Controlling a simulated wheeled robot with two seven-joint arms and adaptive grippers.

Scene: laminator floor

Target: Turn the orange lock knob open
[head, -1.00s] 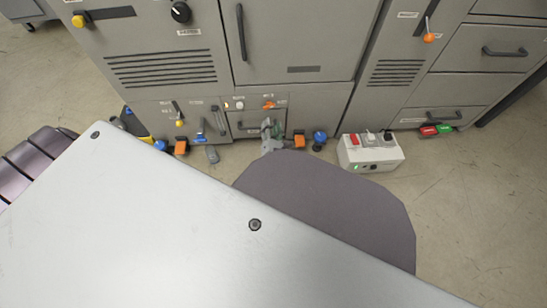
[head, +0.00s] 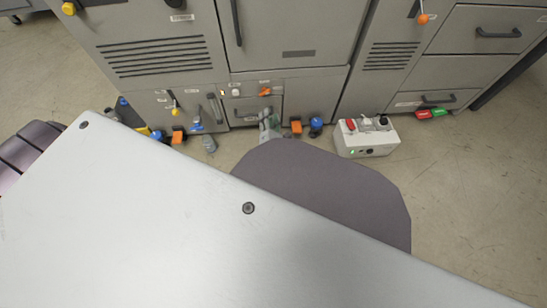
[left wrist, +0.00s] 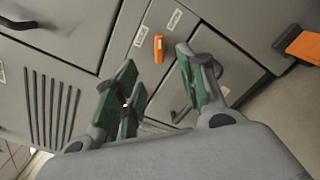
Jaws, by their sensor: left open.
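The orange lock knob (head: 265,91) sits on the low grey cabinet front, above a small drawer with a dark handle. In the left wrist view the orange knob (left wrist: 158,48) is an elongated grip beside white labels. My left gripper (head: 268,118) shows small in the head view, just below the knob and in front of the drawer. In the left wrist view my left gripper (left wrist: 160,85) has its green-padded fingers spread wide. The knob shows beyond the gap between them, with nothing held. I cannot tell the exact distance to it. My right gripper is out of view.
A white box (head: 366,138) with coloured buttons stands on the floor to the right. Orange blocks and blue knobs line the cabinet's foot. A yellow-tipped lever (head: 174,110) is at left. A drawer handle (left wrist: 182,108) is close to my fingers.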

